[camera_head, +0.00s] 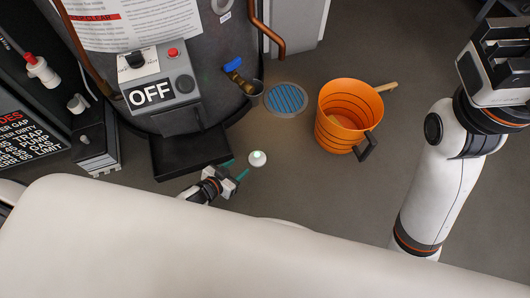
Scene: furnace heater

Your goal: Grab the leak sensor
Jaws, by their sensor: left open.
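The leak sensor (257,158), a small white round puck with a greenish spot on top, lies on the dark floor near the middle of the view. My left gripper (236,169) is low over the floor, just left of and below the sensor. Its two teal-tipped fingers are apart and empty, and they point toward the sensor. The sensor looks to lie just beyond the fingertips; I cannot tell whether they touch it. My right gripper (495,62) is raised at the upper right, far from the sensor, and its finger opening is unclear.
The heater tank with its OFF control box (150,95) and a black step-like tray (190,152) stands left of the sensor. A blue floor drain (285,98) and an orange bucket (345,108) are beyond it. Open floor lies to the sensor's right.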

